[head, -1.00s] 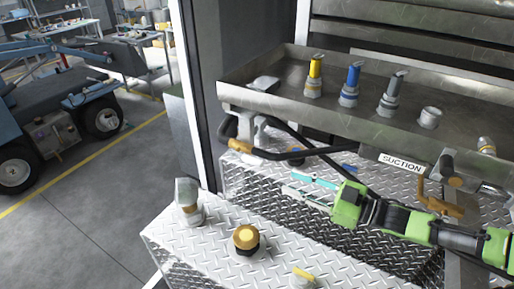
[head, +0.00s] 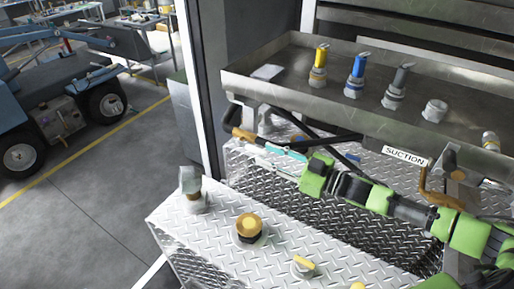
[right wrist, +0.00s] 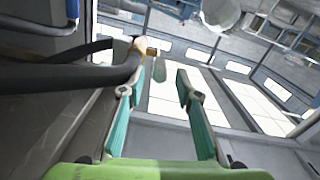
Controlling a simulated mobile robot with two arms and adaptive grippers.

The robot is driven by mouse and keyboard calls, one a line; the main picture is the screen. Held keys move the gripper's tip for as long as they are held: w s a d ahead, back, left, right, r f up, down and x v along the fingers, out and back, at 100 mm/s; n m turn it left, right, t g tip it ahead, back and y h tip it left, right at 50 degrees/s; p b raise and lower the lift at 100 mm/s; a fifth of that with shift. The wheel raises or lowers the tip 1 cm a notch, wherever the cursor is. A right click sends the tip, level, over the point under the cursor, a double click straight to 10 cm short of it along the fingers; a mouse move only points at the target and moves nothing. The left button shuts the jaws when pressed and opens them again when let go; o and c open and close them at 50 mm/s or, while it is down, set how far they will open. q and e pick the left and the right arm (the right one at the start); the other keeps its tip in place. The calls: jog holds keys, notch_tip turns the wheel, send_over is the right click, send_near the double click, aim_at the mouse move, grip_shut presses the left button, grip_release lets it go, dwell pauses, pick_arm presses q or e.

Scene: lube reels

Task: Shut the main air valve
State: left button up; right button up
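My right gripper (head: 272,148), green with teal fingers, reaches in from the right, below the steel tray's front edge. Its fingertips are close to a brass fitting (head: 243,135) on a black hose. In the right wrist view the fingers (right wrist: 157,84) are apart with nothing clamped, and the brass fitting (right wrist: 138,45) shows just beyond the left fingertip. A small rounded grey-green piece (right wrist: 159,69) appears beyond the gap. No label marks the main air valve. A yellow-handled valve (head: 303,266) is on the diamond-plate top. My left gripper is not in view.
The steel tray (head: 300,92) holds yellow, blue and grey-topped nozzles. A brass-capped fitting (head: 249,226) and a grey-topped fitting (head: 191,182) stand on the diamond-plate box. Black hoses run close to the gripper. Open floor lies left.

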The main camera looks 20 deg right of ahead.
aim_at(259, 149)
jog(key=p+x, duration=0.1)
jog(key=x, duration=0.2)
jog(key=shift+w+a, duration=0.2)
jog(key=shift+w, duration=0.1)
jog(key=shift+w+a, duration=0.25)
jog(key=shift+a, duration=0.05)
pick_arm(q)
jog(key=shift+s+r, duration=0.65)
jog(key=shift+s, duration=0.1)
pick_arm(e)
grip_shut()
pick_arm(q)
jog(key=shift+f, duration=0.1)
pick_arm(e)
jog(key=shift+f, duration=0.15)
